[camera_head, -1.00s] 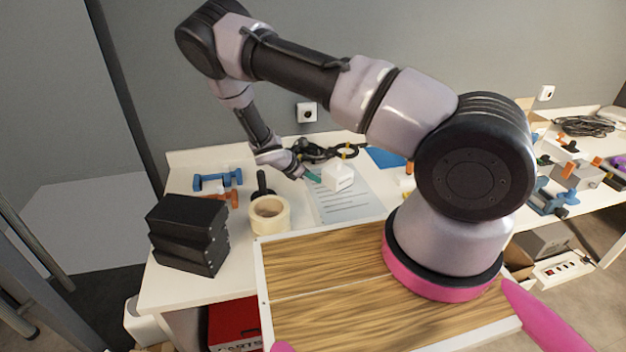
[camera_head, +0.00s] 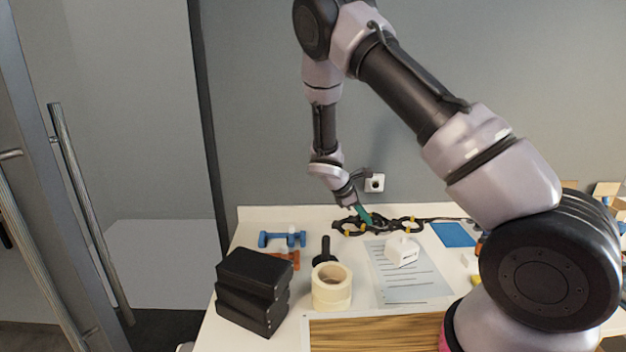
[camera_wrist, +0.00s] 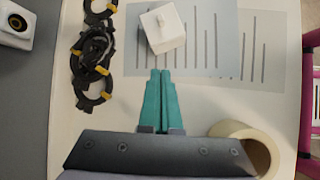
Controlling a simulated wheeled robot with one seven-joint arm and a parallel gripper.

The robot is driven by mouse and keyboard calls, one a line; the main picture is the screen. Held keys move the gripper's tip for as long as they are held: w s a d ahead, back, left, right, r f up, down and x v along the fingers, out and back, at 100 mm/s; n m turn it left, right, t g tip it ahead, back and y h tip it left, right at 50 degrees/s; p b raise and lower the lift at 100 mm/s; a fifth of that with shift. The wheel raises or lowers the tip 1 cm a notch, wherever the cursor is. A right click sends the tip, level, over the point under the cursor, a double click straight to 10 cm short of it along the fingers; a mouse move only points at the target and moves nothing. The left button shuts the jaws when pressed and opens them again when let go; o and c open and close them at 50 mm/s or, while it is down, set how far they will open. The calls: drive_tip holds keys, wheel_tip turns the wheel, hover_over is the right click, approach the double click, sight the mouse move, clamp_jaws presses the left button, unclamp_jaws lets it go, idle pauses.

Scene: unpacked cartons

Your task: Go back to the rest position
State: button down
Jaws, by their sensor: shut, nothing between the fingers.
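My gripper (camera_head: 364,216) has green fingers and hangs in the air above the back of the white table (camera_head: 217,312). In the wrist view my gripper (camera_wrist: 161,76) has its two green fingers together, with nothing held. Just past the fingertips in that view is a small white box (camera_wrist: 162,28). The box (camera_head: 402,251) sits on a printed sheet (camera_head: 398,285), apart from my gripper in the head view. My arm reaches up and over from the right.
Black stacked boxes (camera_head: 253,289), a tape roll (camera_head: 332,287), blue dumbbell-like part (camera_head: 282,239) and orange part (camera_head: 288,257) fill the table's left side. Black rings (camera_wrist: 93,55) lie at the back, beside a blue sheet (camera_head: 453,234). A wall socket (camera_head: 375,183) is behind.

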drive_tip(key=s+d+r+m+y, duration=0.2)
drive_tip(key=s+r+m, duration=0.2)
drive_tip(key=r, duration=0.5)
drive_tip(key=s+d+r+m+t+y, duration=0.1)
drive_tip(key=s+r+m+y, duration=0.15)
drive_tip(key=r+m, duration=0.45)
drive_tip(key=s+d+r+m+y, duration=0.2)
drive_tip(key=s+r, duration=0.2)
drive_tip(key=r, duration=0.8)
drive_tip(key=s+r+m+t+y, duration=0.1)
drive_tip(key=s+r+m, duration=0.3)
drive_tip(key=s, duration=0.4)
drive_tip(key=s+r+m+t+y, duration=0.1)
drive_tip(key=s+r+m+t, duration=0.2)
drive_tip(key=s+r, duration=0.4)
drive_tip(key=shift+s+a+r+m+t, duration=0.2)
drive_tip(key=shift+s+m+t, duration=0.1)
drive_tip(key=shift+s+m, duration=0.4)
